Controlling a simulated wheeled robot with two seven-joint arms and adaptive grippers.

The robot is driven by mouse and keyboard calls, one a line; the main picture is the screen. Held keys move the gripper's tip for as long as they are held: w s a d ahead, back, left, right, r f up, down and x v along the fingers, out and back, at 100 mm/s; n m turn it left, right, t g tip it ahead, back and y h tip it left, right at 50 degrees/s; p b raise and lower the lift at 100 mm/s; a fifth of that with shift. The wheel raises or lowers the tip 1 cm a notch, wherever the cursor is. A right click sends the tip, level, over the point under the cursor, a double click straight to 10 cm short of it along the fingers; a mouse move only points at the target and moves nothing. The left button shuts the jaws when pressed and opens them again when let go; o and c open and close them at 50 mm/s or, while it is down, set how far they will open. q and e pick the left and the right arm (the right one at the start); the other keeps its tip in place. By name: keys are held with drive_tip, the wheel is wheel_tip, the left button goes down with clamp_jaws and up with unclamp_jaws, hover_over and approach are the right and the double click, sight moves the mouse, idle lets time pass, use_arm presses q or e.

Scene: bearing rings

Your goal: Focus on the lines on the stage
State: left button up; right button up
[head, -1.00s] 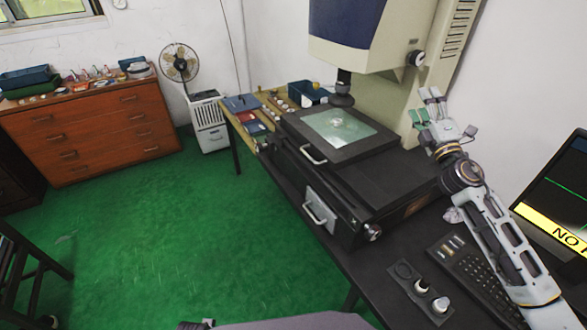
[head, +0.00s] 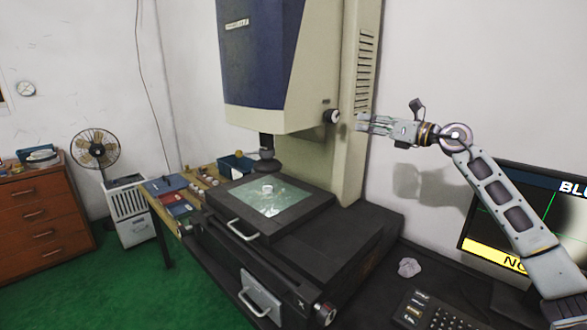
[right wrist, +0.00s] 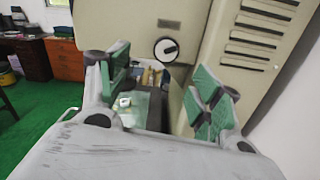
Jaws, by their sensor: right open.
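The measuring machine (head: 270,65) stands on the black bench with its blue and cream head above the stage (head: 225,195). A small white ring (head: 267,188) sits on the stage's lit glass plate; it also shows in the right wrist view (right wrist: 124,102). A round knob (head: 332,116) is on the side of the machine's head. My right gripper (head: 362,124) is open and empty, pointing left, close to the knob and apart from it. In the right wrist view the knob (right wrist: 166,50) lies ahead, above and between the green-padded fingers (right wrist: 160,95). My left gripper is not visible.
The monitor (head: 530,220) stands at right, its screen partly hidden by my right arm. A keypad (head: 430,312) and a crumpled pale piece (head: 408,267) lie on the bench. A side table with books and a blue bin (head: 237,165) is behind the stage. Green floor is free at left.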

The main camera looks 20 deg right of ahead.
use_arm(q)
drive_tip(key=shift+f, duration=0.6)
use_arm(e)
drive_tip(key=shift+s+d+r+h, duration=0.2)
drive_tip(key=shift+d+h, duration=0.1)
drive_tip(key=shift+d, duration=0.3)
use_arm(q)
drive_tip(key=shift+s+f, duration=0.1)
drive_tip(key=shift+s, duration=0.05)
use_arm(e)
drive_tip(key=shift+w, duration=0.25)
